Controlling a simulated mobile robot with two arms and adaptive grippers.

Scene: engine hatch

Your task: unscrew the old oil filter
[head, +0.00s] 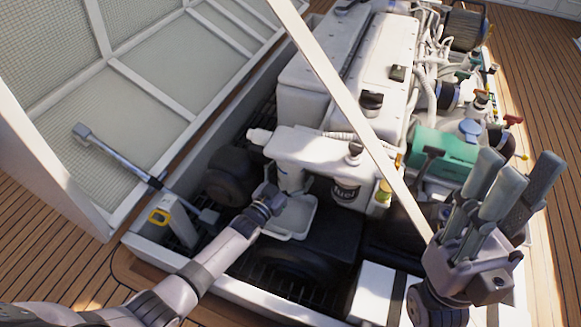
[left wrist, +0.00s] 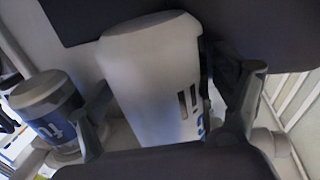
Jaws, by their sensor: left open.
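The old oil filter, a white cylinder with blue print, hangs under the engine's filter housing in the head view (head: 289,178). In the left wrist view the filter (left wrist: 155,75) fills the middle. My left gripper (head: 270,197) is at the filter; its fingers are hard to make out in the head view. In the left wrist view its dark fingers stand on both sides of the filter, open; whether either touches it I cannot tell. My right gripper (head: 514,175) is at the right with its fingers pointing up, spread and empty.
A dark fuel filter (head: 345,192) hangs right of the oil filter, close to my left finger; it also shows in the left wrist view (left wrist: 50,110). A pale tray (head: 293,220) lies below. A white bar (head: 345,100) crosses the hatch opening. The open hatch lid (head: 150,90) stands left.

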